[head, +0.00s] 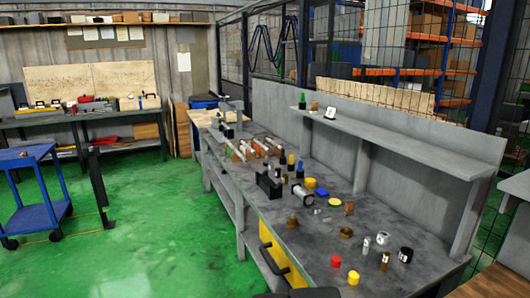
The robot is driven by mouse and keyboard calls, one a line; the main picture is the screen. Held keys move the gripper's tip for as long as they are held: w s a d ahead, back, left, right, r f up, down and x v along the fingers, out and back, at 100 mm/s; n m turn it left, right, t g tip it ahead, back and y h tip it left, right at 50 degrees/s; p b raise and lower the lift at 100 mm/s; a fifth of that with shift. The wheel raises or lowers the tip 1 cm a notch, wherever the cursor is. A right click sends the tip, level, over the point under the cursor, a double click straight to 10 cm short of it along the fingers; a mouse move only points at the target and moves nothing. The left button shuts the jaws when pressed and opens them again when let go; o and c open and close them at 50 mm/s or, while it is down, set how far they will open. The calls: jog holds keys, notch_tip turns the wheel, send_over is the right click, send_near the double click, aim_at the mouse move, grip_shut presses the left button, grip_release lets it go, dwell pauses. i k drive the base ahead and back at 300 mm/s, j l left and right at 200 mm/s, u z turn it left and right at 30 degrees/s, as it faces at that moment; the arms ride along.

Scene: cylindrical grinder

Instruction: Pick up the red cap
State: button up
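The red cap (336,261) is a small round piece standing on the grey workbench (305,238), near its front edge at the near end. A yellow cap (353,277) stands just to the right of it and nearer to me, apart from it. Nothing covers the red cap. My gripper's fingers are not in view. A dark shape at the bottom edge of the picture may be part of my arm, but I cannot tell.
A brass cylinder (384,261), a silver cylinder (366,246) and a black-and-white cylinder (405,255) stand right of the red cap. A brown ring (345,232) lies behind it. A raised shelf (390,105) runs along the bench's back. Green floor (165,225) is open at left.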

aim_at(336, 261)
jog(key=i+j+z, duration=0.2)
jog(key=i, duration=0.2)
jog(key=i+j+z, duration=0.15)
jog(key=i, duration=0.3)
jog(key=i+j+z, duration=0.2)
jog(key=i+j, duration=0.1)
jog(key=i, duration=0.1)
